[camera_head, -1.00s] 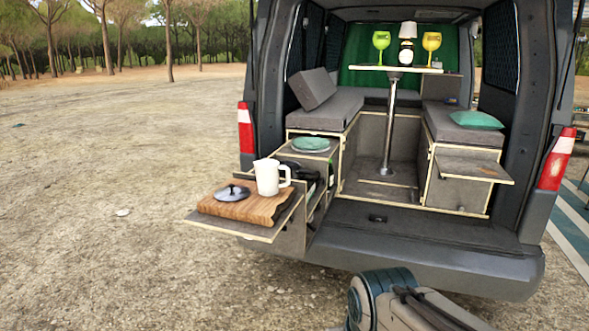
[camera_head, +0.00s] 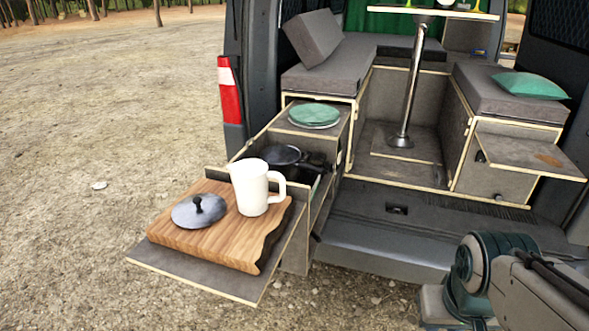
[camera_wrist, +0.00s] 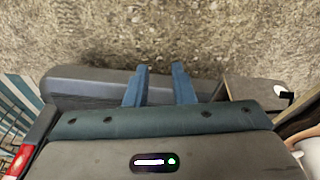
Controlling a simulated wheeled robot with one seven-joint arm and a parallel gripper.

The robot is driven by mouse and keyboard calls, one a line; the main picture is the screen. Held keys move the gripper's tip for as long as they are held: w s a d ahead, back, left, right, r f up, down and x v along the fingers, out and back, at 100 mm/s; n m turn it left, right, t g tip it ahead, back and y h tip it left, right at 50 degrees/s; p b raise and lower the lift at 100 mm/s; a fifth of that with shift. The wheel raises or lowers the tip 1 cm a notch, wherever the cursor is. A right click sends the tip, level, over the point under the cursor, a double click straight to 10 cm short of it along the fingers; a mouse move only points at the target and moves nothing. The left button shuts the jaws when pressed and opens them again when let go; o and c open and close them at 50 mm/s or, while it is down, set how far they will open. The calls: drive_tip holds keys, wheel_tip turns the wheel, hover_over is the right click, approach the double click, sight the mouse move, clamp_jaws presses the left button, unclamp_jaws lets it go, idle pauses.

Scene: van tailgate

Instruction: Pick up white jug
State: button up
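The white jug (camera_head: 256,187) stands upright on the wooden cutting board (camera_head: 199,242), its handle to the right. A dark pot lid with a knob (camera_head: 198,210) lies left of it on the same board. In the wrist view, my gripper (camera_wrist: 161,76) is open, with two blue fingers apart and nothing between them. Part of a white object, apparently the jug (camera_wrist: 309,154), is cut off at the right edge there, well away from the fingers. In the head view my arm shows at the lower right, apart from the jug; my gripper is out of that frame.
The board rests on a pull-out shelf (camera_head: 205,278) at the van's left rear. Behind it are a dark pan (camera_head: 281,155) and green plates (camera_head: 314,115). A table post (camera_head: 411,85) stands inside the van. Open gravel lies left.

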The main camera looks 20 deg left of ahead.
drive_tip(key=w+a+f+n+h+b, duration=0.2)
drive_tip(key=w+n+h, duration=0.4)
drive_tip(key=n, duration=0.5)
drive_tip(key=n+t+y+b, duration=0.35)
drive_tip(key=n+t, duration=1.15)
drive_tip(key=n, duration=0.7)
approach(281, 189)
drive_tip(key=s, duration=0.1)
drive_tip(key=s+d, duration=0.1)
drive_tip(key=shift+s+r+y, duration=0.25)
drive_tip(key=shift+s+r, duration=0.05)
drive_tip(key=shift+s, duration=0.05)
drive_tip(key=shift+a+r, duration=0.1)
drive_tip(key=shift+a, duration=0.25)
drive_tip(key=w, duration=0.5)
drive_tip(key=w+d, duration=0.1)
drive_tip(key=w, duration=0.2)
drive_tip(key=shift+p, duration=0.3)
drive_tip(key=shift+w+d+f, duration=0.1)
drive_tip(key=shift+w+f, duration=0.15)
drive_tip(key=shift+w, duration=1.1)
drive_tip(key=shift+w+d+f, duration=0.1)
drive_tip(key=shift+w+f, duration=0.1)
drive_tip(key=shift+w, duration=1.2)
